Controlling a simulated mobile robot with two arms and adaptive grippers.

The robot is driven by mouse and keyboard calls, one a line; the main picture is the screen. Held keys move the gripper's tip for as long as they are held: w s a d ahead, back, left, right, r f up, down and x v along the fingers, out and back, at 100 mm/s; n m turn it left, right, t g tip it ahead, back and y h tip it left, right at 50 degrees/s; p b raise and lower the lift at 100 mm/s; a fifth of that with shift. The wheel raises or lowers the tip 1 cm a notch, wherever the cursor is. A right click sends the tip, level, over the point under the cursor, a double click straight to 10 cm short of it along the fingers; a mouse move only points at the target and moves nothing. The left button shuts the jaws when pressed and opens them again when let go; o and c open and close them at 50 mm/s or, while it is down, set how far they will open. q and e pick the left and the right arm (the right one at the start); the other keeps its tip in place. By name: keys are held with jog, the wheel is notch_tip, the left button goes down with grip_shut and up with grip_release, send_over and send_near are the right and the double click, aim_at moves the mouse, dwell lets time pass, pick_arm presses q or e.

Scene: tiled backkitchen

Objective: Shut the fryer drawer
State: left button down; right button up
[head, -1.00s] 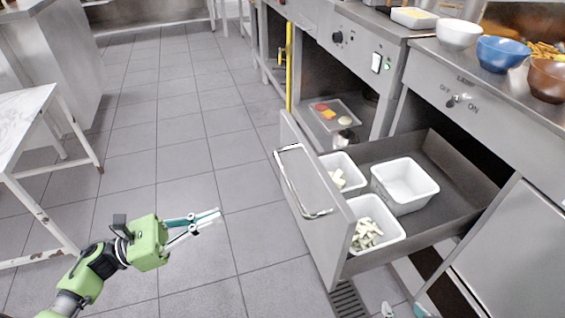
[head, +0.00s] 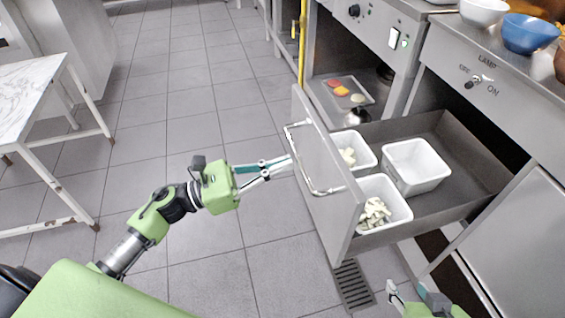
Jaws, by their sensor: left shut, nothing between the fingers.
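The fryer drawer (head: 328,185) is pulled out from the counter, its grey front facing left with a silver bar handle (head: 310,165). Inside it are an empty white container (head: 415,167) and two white containers with pale food, one at the back (head: 366,152) and one in front (head: 392,200). My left gripper (head: 290,163) is shut and empty, its tips at or very near the handle and drawer front; contact is unclear. My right gripper (head: 405,292) shows only partly at the bottom edge, below the drawer, with its fingers apart.
A marble-topped table (head: 32,95) stands at the left. Bowls, including a blue one (head: 530,35), sit on the counter at the upper right. A tray (head: 345,92) lies on the shelf behind the drawer. Tiled floor left of the drawer is clear; a drain grate (head: 352,285) lies below it.

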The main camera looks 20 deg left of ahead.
pick_arm(q)
jog(key=shift+w+d, duration=0.15)
jog(key=shift+d, duration=0.1)
pick_arm(e)
jog(key=shift+s, duration=0.1)
